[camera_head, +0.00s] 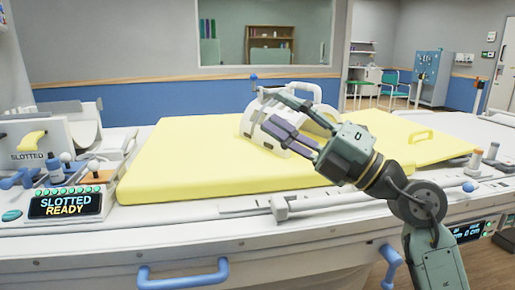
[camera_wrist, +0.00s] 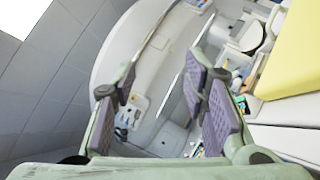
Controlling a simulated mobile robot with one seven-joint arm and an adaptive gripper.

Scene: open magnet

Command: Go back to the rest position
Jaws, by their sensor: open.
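My gripper (camera_head: 268,110) is raised over the yellow mat (camera_head: 185,160) in the head view, its fingers pointing left. It stands in front of a white arched coil (camera_head: 249,124) and hides part of it; I cannot tell whether they touch. In the wrist view my gripper (camera_wrist: 160,85) shows two green fingers with purple pads, spread apart with nothing between them. My arm is bent and comes up from the lower right.
A console on the left has a display (camera_head: 66,204) reading "SLOTTED READY". A blue handle (camera_head: 183,275) sits on the table's front side. A white rail (camera_head: 330,203) runs along the near edge. The wrist view shows a large curved white housing (camera_wrist: 118,48).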

